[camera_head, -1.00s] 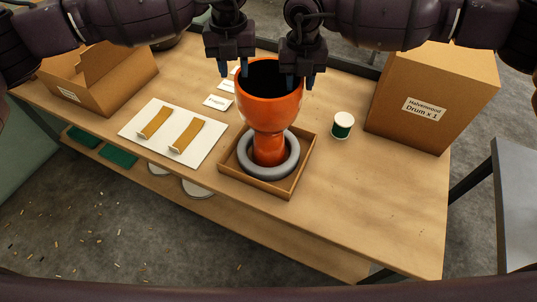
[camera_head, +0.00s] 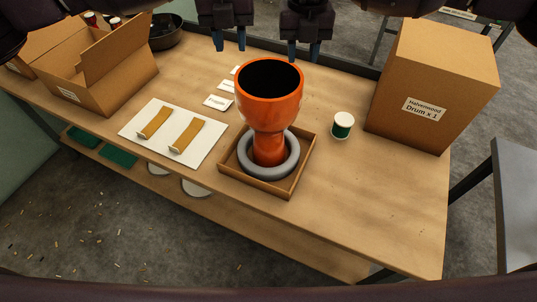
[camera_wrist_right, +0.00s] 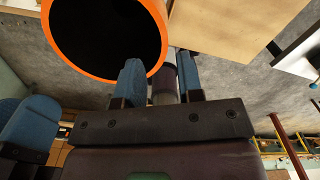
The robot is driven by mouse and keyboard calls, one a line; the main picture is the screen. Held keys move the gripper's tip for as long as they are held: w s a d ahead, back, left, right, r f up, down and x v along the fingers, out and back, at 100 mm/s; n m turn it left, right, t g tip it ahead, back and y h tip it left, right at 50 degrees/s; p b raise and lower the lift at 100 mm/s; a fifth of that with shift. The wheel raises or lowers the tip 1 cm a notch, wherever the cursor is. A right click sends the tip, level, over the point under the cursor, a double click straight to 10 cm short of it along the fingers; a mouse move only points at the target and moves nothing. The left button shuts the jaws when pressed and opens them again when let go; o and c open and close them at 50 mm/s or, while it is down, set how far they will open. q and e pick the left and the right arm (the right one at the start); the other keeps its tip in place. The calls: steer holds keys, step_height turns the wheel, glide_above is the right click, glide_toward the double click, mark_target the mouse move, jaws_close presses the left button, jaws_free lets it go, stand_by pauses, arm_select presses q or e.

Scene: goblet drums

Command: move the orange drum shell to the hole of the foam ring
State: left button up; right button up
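The orange drum shell (camera_head: 269,97) stands upright, wide mouth up, with its narrow foot inside the hole of the grey foam ring (camera_head: 244,164). The ring lies in a shallow wooden tray (camera_head: 230,178) on the table. My left gripper (camera_head: 230,43) is open and empty, above and behind the shell to the left. My right gripper (camera_head: 304,50) is open and empty, above and behind the shell to the right. The right wrist view shows its blue fingers (camera_wrist_right: 161,82) apart, close to the shell's orange rim (camera_wrist_right: 160,30). The bottom of the foot is hidden.
A white board (camera_head: 178,150) with two tan strips lies left of the tray. A green-and-white tub (camera_head: 342,125) stands to the right. A closed carton (camera_head: 425,110) is at the right, an open carton (camera_head: 110,85) at the left. Paper labels (camera_head: 217,102) lie behind the board.

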step_height(320, 180, up, 5)
steer(key=shift+f, duration=0.15)
arm_select(q)
steer(key=shift+f, duration=0.1)
arm_select(e)
steer(key=shift+f, duration=0.1)
stand_by(0.5)
